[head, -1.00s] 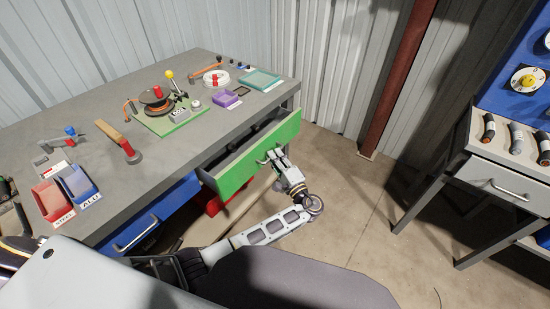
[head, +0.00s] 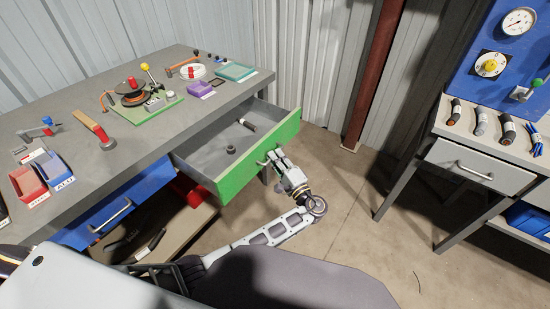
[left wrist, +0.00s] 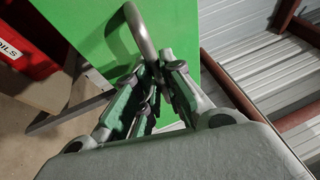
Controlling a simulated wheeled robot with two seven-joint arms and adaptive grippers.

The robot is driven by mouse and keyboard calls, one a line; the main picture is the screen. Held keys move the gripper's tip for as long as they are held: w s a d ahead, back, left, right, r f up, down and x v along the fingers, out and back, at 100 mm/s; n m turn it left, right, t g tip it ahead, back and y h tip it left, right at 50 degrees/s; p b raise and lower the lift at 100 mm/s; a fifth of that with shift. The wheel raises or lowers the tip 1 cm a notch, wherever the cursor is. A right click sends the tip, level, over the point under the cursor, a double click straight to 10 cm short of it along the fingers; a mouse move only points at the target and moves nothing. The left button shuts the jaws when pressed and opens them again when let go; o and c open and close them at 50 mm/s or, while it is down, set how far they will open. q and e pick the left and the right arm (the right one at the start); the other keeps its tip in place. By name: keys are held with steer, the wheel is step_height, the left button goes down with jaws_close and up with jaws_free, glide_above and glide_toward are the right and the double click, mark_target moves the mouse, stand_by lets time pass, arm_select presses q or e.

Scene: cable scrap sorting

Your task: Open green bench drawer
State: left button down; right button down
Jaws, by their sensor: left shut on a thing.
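The green bench drawer (head: 236,174) is pulled well out from under the grey workbench (head: 95,172). Its grey inside shows a dark cylinder and a small dark ring. My left gripper (head: 272,158) is at the drawer's front, shut on its handle. In the left wrist view the curved metal handle (left wrist: 139,36) runs down between the fingers of my left gripper (left wrist: 150,85), against the green front. The arm partly hides the handle in the head view. My right gripper is not in view.
A blue drawer (head: 118,208) sits shut left of the green one. A red box (head: 192,190) stands below. A second bench (head: 430,142) with cable pieces on top stands at the right. Open concrete floor lies between the benches.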

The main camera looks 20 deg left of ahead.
arm_select(q)
steer(key=shift+f, duration=0.1)
steer(key=c, duration=1.5)
jaws_free()
